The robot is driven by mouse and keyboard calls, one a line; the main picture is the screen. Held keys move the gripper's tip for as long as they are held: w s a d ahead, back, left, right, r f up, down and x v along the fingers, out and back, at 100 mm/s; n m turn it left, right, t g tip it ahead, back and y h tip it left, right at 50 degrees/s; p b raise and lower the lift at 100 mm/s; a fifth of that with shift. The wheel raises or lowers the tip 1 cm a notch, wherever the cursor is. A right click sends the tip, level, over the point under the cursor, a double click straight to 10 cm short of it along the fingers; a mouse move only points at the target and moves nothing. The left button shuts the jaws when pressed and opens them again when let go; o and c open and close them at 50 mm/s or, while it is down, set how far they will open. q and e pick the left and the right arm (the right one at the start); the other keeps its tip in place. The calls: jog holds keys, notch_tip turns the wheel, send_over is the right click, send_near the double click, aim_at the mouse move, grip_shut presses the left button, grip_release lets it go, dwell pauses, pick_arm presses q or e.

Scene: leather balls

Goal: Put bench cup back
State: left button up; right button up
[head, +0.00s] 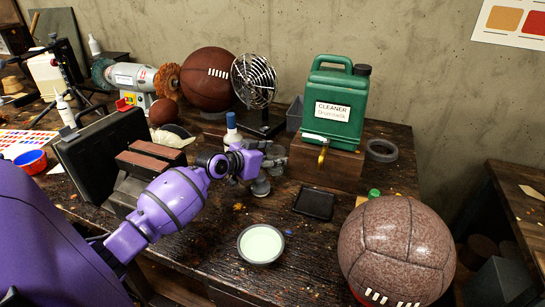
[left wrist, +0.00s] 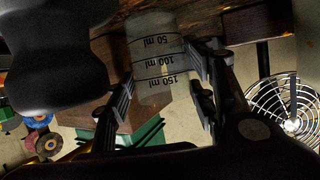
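The bench cup (left wrist: 160,62) is a clear measuring cup with black 50, 100 and 150 ml lines, seen in the left wrist view, where the scene appears upside down. My left gripper (left wrist: 165,88) has one finger on each side of it. The fingers are apart, and I cannot tell whether they touch its wall. In the head view my purple left arm reaches over the bench, with the left gripper (head: 279,162) in front of the wooden block; I cannot make out the cup there. My right gripper is not in view.
A green cleaner can (head: 335,110) stands on a wooden block (head: 318,163) at the back. A wire fan (head: 254,82) and brown ball (head: 208,80) stand to its left. A pale-green-filled dish (head: 260,243), black tray (head: 314,203) and large ball (head: 397,250) are nearer.

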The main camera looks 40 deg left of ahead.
pick_arm(q)
jog(key=shift+r, duration=0.25)
jog(key=shift+s+a, duration=0.1)
jog(key=shift+s, duration=0.25)
jog(key=v, duration=1.1)
jog(key=shift+s, duration=0.15)
dwell(0.6)
